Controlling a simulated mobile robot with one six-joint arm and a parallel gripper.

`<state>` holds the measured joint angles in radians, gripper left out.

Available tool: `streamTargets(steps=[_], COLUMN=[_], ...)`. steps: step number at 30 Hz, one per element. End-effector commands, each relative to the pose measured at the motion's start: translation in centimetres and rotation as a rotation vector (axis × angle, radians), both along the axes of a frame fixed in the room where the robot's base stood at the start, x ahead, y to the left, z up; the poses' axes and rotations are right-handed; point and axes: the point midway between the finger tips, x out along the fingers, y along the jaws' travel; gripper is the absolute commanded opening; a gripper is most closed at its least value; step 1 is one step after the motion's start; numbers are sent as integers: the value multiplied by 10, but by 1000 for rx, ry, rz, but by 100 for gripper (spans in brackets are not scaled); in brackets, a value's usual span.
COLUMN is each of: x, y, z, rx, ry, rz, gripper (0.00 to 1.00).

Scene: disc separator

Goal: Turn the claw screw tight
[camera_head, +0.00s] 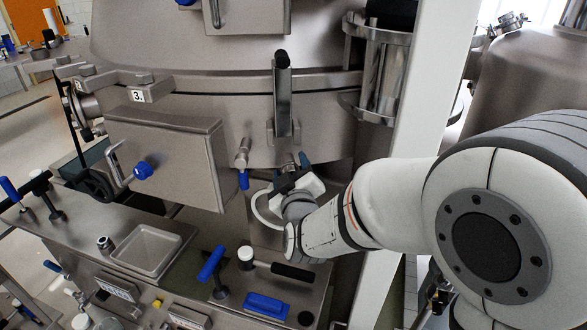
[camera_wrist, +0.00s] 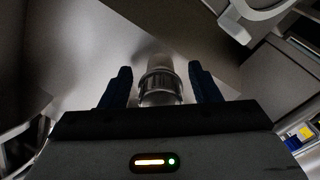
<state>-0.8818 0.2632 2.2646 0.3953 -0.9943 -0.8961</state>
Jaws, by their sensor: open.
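An upright metal claw (camera_head: 283,98) with a black top is mounted on the front of the large steel drum. My gripper (camera_head: 291,164) is just below the claw's lower end, with its fingers pointing up toward it. In the wrist view, my gripper (camera_wrist: 160,74) has its two dark fingers apart. A round metal piece with a collar, which looks like the claw screw (camera_wrist: 160,88), is between them. Gaps show on both sides, so the fingers do not appear to touch it. In the head view the screw is mostly hidden by my gripper.
A blue-handled valve (camera_head: 243,166) hangs close to the left of my gripper. A steel box (camera_head: 165,155) juts out farther left. Below are a worktop with a blue lever (camera_head: 211,263) and a black-handled tool (camera_head: 290,271). A white post (camera_head: 420,110) stands to the right.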

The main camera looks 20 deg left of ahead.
Motion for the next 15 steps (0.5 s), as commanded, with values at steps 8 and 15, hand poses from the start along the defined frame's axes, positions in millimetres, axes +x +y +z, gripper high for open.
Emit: streamTargets(steps=[8,15], x=[0,0], y=[-1,-1], z=[0,0], rx=[0,0], ry=[0,0], rz=[0,-1], gripper=[41,21])
